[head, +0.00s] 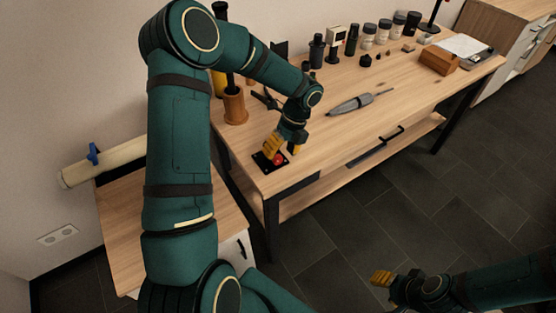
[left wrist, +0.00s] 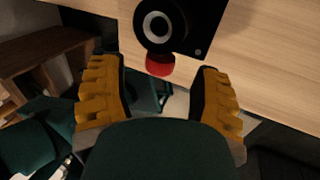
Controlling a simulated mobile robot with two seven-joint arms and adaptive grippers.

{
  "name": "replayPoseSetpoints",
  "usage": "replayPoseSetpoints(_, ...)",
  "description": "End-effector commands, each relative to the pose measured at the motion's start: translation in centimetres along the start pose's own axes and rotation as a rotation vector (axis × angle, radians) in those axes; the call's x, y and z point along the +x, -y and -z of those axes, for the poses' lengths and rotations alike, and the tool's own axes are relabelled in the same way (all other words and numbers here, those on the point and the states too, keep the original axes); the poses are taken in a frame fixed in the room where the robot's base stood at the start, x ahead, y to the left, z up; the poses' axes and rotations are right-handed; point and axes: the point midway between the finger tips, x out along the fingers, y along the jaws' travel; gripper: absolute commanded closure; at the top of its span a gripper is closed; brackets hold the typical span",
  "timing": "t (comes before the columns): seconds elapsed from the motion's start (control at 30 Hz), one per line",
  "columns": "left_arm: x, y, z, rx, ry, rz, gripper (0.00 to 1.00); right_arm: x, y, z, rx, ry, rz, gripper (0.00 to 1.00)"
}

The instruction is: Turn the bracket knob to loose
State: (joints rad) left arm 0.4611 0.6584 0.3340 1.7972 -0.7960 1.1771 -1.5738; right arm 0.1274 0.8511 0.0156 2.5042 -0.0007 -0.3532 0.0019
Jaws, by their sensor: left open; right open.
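The bracket is a black plate (head: 259,161) on the front left corner of the wooden table, with a red knob (head: 279,159). In the left wrist view the black plate (left wrist: 203,30) carries a round black part with a pale ring (left wrist: 155,27), and the red knob (left wrist: 160,66) shows below it. My left gripper (head: 273,149) is at the bracket, partly covering it. In the left wrist view its yellow fingers (left wrist: 156,78) are spread, one on each side of the red knob, with gaps. My right gripper (head: 382,278) is open and empty over the floor.
The table (head: 345,130) also holds a grey tool (head: 352,104), several jars and bottles along the back, and a wooden block (head: 438,60). A wooden holder (head: 235,106) stands behind my left gripper. The tabletop right of the bracket is clear.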

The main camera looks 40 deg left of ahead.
Motion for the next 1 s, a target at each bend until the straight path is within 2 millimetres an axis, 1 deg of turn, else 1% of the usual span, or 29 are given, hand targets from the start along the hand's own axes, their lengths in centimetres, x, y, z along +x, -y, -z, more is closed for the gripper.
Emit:
replayPoseSetpoints(0.03, 0.9, 0.0, 0.0, 0.000, -0.001, -0.001, 0.36, 0.3, -0.1, 0.0, 0.000, -0.001, 0.000, 0.53)
replayPoseSetpoints(0.2, 2.4, 0.0, 0.0, -0.001, 0.000, -0.001, 0.36, 0.6, -0.2, 0.1, 0.000, -0.003, 0.000, 0.53)
replayPoseSetpoints(0.33, 2.8, 0.0, 0.0, -0.001, 0.000, 0.001, 0.36, 0.7, -0.2, 0.1, -0.001, -0.004, 0.000, 0.53)
replayPoseSetpoints(0.57, 2.8, 0.0, 0.0, -0.001, 0.000, 0.001, 0.36, 0.7, -0.2, 0.1, -0.001, -0.004, 0.000, 0.53)
replayPoseSetpoints(0.6, 2.8, 0.0, 0.0, -0.001, 0.000, 0.001, 0.38, 0.7, -0.2, 0.1, -0.001, -0.004, 0.000, 0.53)
replayPoseSetpoints(0.67, 2.8, 0.0, 0.0, -0.001, 0.000, 0.001, 0.59, 0.7, -0.2, 0.1, 0.000, -0.004, 0.000, 0.53)
replayPoseSetpoints(0.7, 2.8, 0.0, 0.0, -0.001, 0.000, 0.001, 0.73, 0.7, -0.2, 0.1, 0.000, -0.004, 0.000, 0.53)
replayPoseSetpoints(0.77, 2.8, 0.0, 0.0, -0.001, 0.000, 0.001, 0.94, 0.7, -0.2, 0.1, -0.001, -0.004, 0.000, 0.53)
replayPoseSetpoints(0.8, 2.8, 0.0, 0.0, -0.001, 0.000, 0.001, 1.00, 0.7, -0.2, 0.1, 0.000, -0.004, 0.000, 0.53)
replayPoseSetpoints(1.0, 2.8, 0.0, 0.0, -0.001, 0.000, 0.007, 1.00, 0.6, -0.2, 0.1, 0.000, -0.004, 0.000, 0.53)
